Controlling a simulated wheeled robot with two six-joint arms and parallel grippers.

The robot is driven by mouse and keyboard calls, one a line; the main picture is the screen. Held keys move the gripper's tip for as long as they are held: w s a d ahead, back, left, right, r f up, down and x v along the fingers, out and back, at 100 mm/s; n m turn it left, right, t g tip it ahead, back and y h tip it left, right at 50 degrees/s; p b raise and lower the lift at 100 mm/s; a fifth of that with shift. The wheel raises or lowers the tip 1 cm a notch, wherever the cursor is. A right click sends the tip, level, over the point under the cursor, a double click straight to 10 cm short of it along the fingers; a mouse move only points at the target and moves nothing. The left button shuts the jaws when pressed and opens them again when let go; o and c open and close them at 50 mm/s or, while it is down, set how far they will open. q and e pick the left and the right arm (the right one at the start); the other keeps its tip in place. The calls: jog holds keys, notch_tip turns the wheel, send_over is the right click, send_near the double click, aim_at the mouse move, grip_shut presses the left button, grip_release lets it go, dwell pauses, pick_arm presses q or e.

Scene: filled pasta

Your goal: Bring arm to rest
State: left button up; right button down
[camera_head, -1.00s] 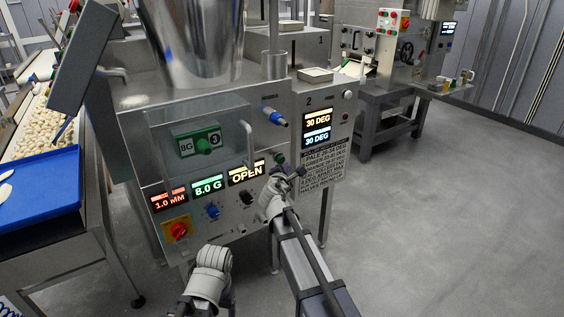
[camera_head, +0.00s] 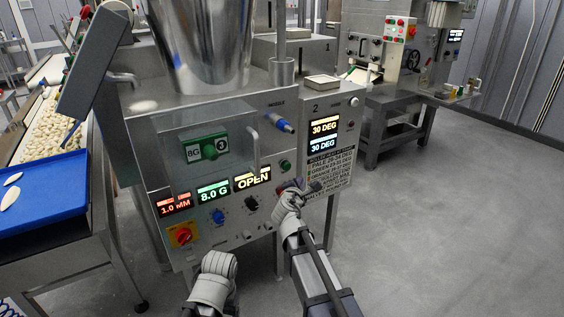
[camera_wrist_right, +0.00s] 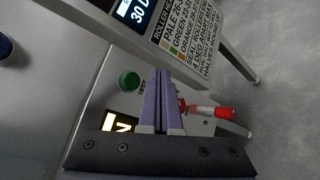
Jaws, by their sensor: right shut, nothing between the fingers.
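My right gripper (camera_head: 304,186) is in front of the lower right of the steel machine's panel, just below and right of the green button (camera_head: 285,165). In the right wrist view its two purple fingers (camera_wrist_right: 157,100) are pressed together with nothing between them. The green button (camera_wrist_right: 129,81) shows left of the fingers there, and a red-tipped part (camera_wrist_right: 222,113) shows to their right. My left arm (camera_head: 213,283) comes in at the bottom centre of the head view, but its fingers cannot be made out.
The machine's front panel (camera_head: 235,225) has lit displays, knobs and a red-yellow switch (camera_head: 183,236). A blue tray (camera_head: 40,195) and a conveyor of pasta (camera_head: 60,120) are at the left. Another machine (camera_head: 385,75) stands behind. The grey floor (camera_head: 450,220) at the right is clear.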

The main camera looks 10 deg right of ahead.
jog(key=s+a+f+m+g+y, duration=0.2)
jog(key=s+a+f+m+g, duration=0.35)
jog(key=s, duration=0.55)
jog(key=s+a+f+m+g+y, duration=0.1)
jog(key=s+a+f+m+g, duration=0.4)
jog(key=s, duration=0.7)
jog(key=s+a+f+m+g+y, duration=0.2)
jog(key=s+a+f+m+g, duration=0.3)
jog(key=s, duration=0.6)
pick_arm(q)
notch_tip(320, 180, up, 30)
jog(key=p, duration=3)
jog(key=shift+r, duration=0.2)
pick_arm(e)
notch_tip(320, 180, up, 29)
jog(key=t, duration=0.1)
jog(key=shift+a, duration=0.4)
pick_arm(q)
jog(key=shift+s+d, duration=0.1)
jog(key=shift+d, duration=0.05)
